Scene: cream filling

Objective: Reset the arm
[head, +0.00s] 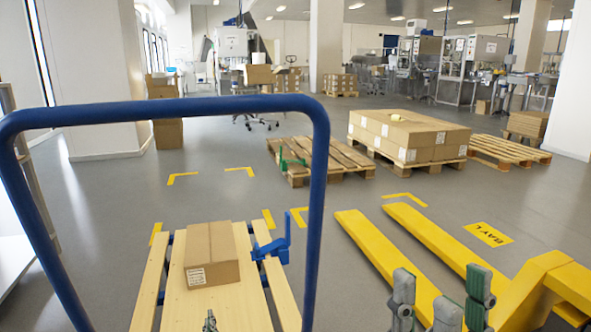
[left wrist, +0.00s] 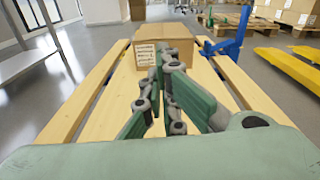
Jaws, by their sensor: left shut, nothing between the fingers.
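My left gripper (head: 210,322) shows only as a small tip at the bottom edge of the head view, over the wooden cart deck. In the left wrist view its fingers (left wrist: 170,72) are closed together with nothing between them. A brown cardboard box (head: 211,255) lies closed on the deck, beyond the left gripper and apart from it. The box also shows behind the fingers in the left wrist view (left wrist: 178,38). My right gripper (head: 441,288) is at the lower right of the head view, its fingers spread apart and empty, in front of the yellow pallet jack.
The blue cart handle (head: 180,105) arches across the left side. A blue bracket (head: 272,246) stands on the deck right of the box. The yellow pallet jack (head: 425,225) lies to the right. Pallets (head: 355,160) and stacked cartons (head: 410,128) stand farther back, with open floor between.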

